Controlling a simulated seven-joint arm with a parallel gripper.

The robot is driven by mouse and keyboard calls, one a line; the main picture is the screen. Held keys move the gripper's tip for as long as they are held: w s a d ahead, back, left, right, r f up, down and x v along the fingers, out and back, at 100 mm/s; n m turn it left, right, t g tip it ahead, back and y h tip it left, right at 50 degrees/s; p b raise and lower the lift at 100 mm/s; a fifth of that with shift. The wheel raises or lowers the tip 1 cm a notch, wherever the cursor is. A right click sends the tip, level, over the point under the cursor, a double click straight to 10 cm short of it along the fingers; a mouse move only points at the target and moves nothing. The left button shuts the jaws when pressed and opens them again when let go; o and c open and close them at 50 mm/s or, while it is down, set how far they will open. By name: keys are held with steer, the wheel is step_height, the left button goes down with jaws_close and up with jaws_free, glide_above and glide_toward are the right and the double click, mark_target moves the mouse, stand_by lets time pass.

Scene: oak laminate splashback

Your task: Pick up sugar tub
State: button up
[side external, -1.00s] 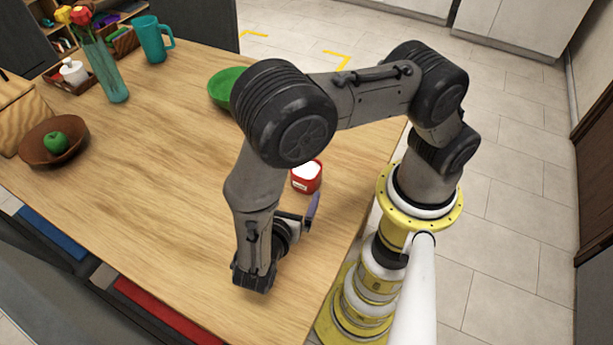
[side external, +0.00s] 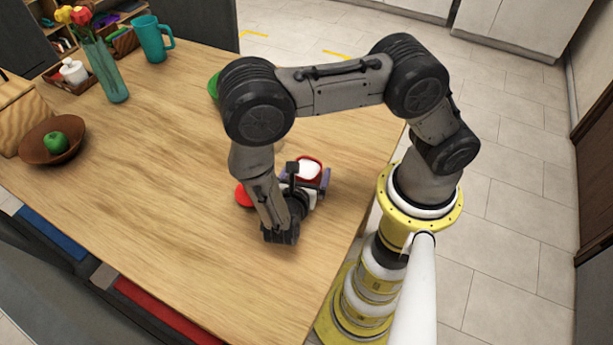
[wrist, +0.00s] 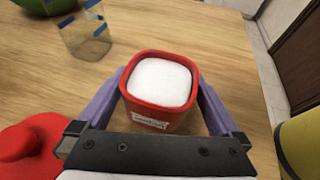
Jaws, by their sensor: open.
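The sugar tub (wrist: 160,85) is a small red square tub filled with white sugar, with a pale label on its front. It stands upright on the table and also shows in the side view (side external: 309,167). My gripper (wrist: 158,84) is open, with its two purple fingers on the left and right of the tub. In the side view my gripper (side external: 308,175) is low over the table at the tub. I cannot tell whether the fingers touch the tub's sides.
A red lid-like object with a knob (wrist: 30,150) lies close on the left. A clear glass with blue marks (wrist: 84,38) stands beyond the tub, and a green bowl (side external: 213,86) farther back. A wooden bowl with a green apple (side external: 40,155) is far left.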

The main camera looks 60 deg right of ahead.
steer(key=shift+x, duration=1.1)
jaws_close()
